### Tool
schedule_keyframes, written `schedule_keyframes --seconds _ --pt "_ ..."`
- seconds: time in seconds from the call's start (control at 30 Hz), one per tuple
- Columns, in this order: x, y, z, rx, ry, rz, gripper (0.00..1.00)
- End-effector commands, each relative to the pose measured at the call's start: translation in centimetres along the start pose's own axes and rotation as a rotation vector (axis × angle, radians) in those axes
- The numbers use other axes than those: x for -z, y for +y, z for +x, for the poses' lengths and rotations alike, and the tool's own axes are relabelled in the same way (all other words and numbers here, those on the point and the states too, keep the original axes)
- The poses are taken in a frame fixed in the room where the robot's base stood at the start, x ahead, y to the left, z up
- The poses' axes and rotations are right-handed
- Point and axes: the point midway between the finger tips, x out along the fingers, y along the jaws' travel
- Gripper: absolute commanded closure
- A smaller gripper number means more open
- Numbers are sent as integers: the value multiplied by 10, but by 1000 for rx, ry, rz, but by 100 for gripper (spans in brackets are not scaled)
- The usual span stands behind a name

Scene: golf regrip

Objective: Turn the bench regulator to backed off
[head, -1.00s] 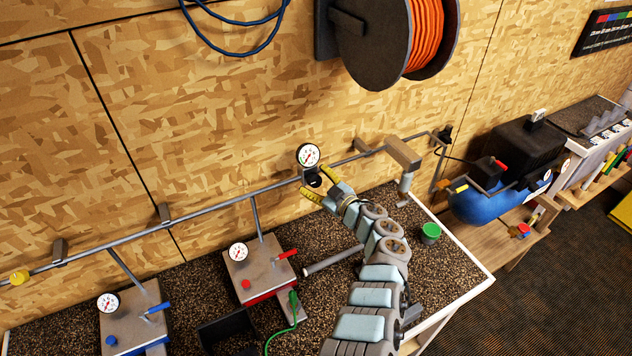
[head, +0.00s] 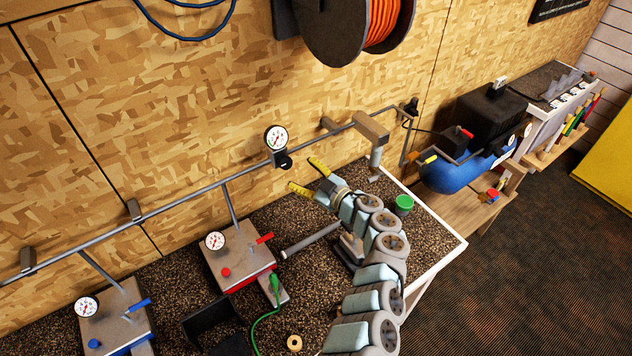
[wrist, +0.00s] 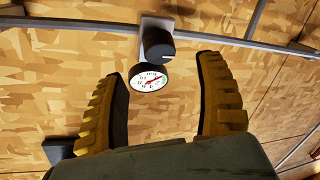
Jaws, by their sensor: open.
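The bench regulator is a black knob (head: 284,161) on the wall pipe, with a round white gauge (head: 276,138) just above it. In the wrist view the knob (wrist: 157,46) is a black cylinder with a pale mark line, and the gauge (wrist: 148,77) shows below it. My gripper (head: 306,175) has yellow ribbed fingers. It is open and empty, to the lower right of the knob in the head view and apart from it. In the wrist view the knob and gauge lie ahead, between and beyond the two fingertips.
The pipe (head: 180,206) runs along the board wall above the dark bench top. Two metal boxes with gauges, one with a red lever (head: 265,238) and one with a blue lever (head: 138,305), stand at left.

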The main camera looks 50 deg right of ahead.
Motion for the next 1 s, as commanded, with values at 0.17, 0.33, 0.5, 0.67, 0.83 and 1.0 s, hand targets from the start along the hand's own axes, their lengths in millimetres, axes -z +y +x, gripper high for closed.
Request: schedule_keyframes --seconds 0.17,0.33,0.5,0.67,0.83,1.0 --pt "-1 -2 -12 4 -3 -2 29" --pt "2 2 -20 3 0 -10 29" --pt "2 5 -28 -1 -1 -16 29" --pt "2 5 -34 -1 -1 -18 29" --pt "1 5 -40 -3 -2 -14 29" --pt "2 1 -44 5 1 -10 29"
